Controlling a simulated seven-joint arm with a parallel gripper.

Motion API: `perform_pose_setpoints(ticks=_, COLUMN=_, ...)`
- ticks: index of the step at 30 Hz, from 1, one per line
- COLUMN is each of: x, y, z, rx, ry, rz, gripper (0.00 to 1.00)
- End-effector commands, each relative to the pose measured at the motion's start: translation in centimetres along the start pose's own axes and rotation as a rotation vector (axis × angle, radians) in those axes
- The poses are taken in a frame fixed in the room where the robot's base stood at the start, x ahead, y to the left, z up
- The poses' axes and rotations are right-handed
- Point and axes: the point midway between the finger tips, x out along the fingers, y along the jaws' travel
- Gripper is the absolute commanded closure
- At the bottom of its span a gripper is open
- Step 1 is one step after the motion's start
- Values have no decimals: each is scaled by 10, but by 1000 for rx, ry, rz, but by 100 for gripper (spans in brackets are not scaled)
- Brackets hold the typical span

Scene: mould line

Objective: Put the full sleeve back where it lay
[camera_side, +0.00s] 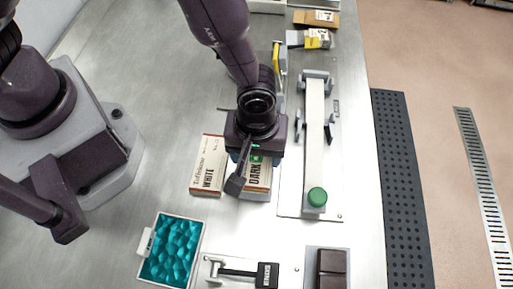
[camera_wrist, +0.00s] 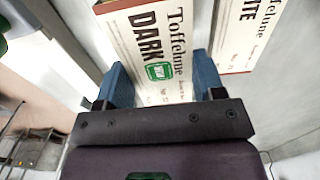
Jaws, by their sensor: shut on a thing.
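A cream sleeve lettered "Toffelune DARK" with a brown edge and a green badge (camera_wrist: 157,40) is between the two blue fingers of my gripper (camera_wrist: 163,80). The fingers are shut on its sides. In the side view the DARK sleeve (camera_side: 258,178) shows partly below my gripper (camera_side: 246,160), which hides its upper part. I cannot tell whether it touches the bench. A second sleeve lettered "WHITE" (camera_side: 208,165) lies flat on the bench just to the left; it also shows in the wrist view (camera_wrist: 238,32), apart from the DARK one. Whether either sleeve is full cannot be seen.
A tray of teal moulds (camera_side: 172,250) is at the lower left. A black-handled clamp (camera_side: 240,270) and a brown block (camera_side: 332,265) are at the front. Small packets (camera_side: 318,38) lie at the back.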

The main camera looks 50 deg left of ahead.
Motion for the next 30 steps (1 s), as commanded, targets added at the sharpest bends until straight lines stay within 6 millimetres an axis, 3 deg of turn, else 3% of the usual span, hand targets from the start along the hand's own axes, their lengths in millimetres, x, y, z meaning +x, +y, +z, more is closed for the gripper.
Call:
perform_pose_setpoints(ticks=11, x=1, y=0, z=0, rx=0, ry=0, rz=1, gripper=59)
perform_pose_setpoints(ticks=12, x=1, y=0, z=0, rx=0, ry=0, rz=1, gripper=31)
perform_pose_setpoints(ticks=15, x=1, y=0, z=0, rx=0, ry=0, rz=1, gripper=8)
perform_pose_setpoints(ticks=25, x=-2, y=1, z=0, rx=0, ry=1, rz=2, gripper=8)
perform_pose_setpoints(ticks=30, x=-24, y=2, z=0, rx=1, ry=1, rz=7, gripper=8)
